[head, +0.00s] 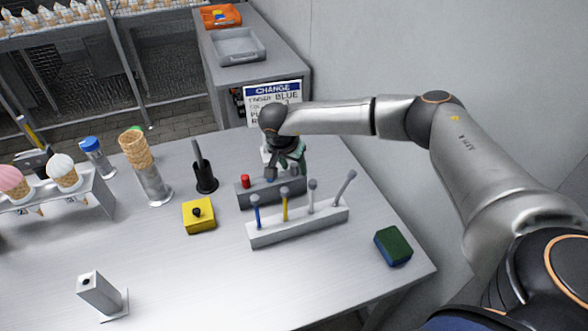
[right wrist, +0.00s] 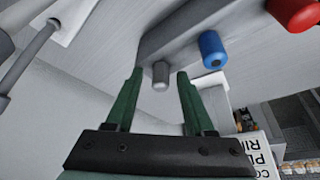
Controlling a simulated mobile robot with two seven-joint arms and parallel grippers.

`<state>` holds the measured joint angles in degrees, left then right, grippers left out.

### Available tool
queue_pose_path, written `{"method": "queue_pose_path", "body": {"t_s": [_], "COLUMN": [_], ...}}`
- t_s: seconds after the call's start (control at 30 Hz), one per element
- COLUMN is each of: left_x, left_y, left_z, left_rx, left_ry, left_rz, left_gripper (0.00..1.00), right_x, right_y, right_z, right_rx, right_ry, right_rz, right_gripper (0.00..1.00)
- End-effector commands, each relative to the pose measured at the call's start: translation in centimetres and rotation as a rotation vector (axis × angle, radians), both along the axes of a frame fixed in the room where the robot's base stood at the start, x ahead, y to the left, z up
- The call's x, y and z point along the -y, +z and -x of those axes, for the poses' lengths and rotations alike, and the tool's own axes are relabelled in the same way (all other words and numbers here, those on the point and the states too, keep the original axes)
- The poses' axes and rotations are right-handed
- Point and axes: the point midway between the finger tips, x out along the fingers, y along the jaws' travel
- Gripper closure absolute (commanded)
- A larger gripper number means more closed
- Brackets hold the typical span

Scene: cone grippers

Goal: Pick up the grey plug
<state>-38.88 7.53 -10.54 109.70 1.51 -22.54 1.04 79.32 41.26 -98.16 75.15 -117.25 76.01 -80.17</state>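The grey plug (right wrist: 161,75) sticks out of the grey block (right wrist: 150,46) in the right wrist view, beside a blue plug (right wrist: 212,48) and a red plug (right wrist: 293,12). My right gripper (right wrist: 158,78) has its green fingers apart, one on each side of the grey plug, with a gap visible on both sides. In the head view, my right gripper (head: 289,160) is over the right end of the block (head: 258,197), and the grey plug is hard to make out there. The red plug (head: 245,181) is at the block's left end. My left gripper is not in view.
A rack (head: 300,227) with several upright coloured tools stands just in front of the block. A yellow box (head: 198,216), a black holder (head: 205,178) and stacked cones (head: 135,149) are to the left. A green sponge (head: 393,246) lies near the right edge.

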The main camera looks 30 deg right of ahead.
Motion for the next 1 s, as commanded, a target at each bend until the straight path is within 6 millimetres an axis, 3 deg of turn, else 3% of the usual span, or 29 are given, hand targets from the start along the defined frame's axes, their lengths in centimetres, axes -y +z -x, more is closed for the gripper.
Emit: {"method": "queue_pose_path", "body": {"t_s": [0.03,0.47,1.0], "left_x": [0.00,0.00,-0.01], "left_y": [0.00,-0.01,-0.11], "left_z": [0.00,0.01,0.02], "left_rx": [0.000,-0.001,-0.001], "left_ry": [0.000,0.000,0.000], "left_rz": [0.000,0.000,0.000], "left_gripper": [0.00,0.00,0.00], "right_x": [-0.03,-0.04,-0.03], "right_y": [0.02,0.06,0.29], "right_z": [-0.01,-0.01,-0.04], "right_rx": [0.000,0.000,0.001], "right_ry": [0.000,0.000,-0.001], "right_rz": [0.000,0.000,-0.001], "right_gripper": [0.53,1.00,1.00]}}
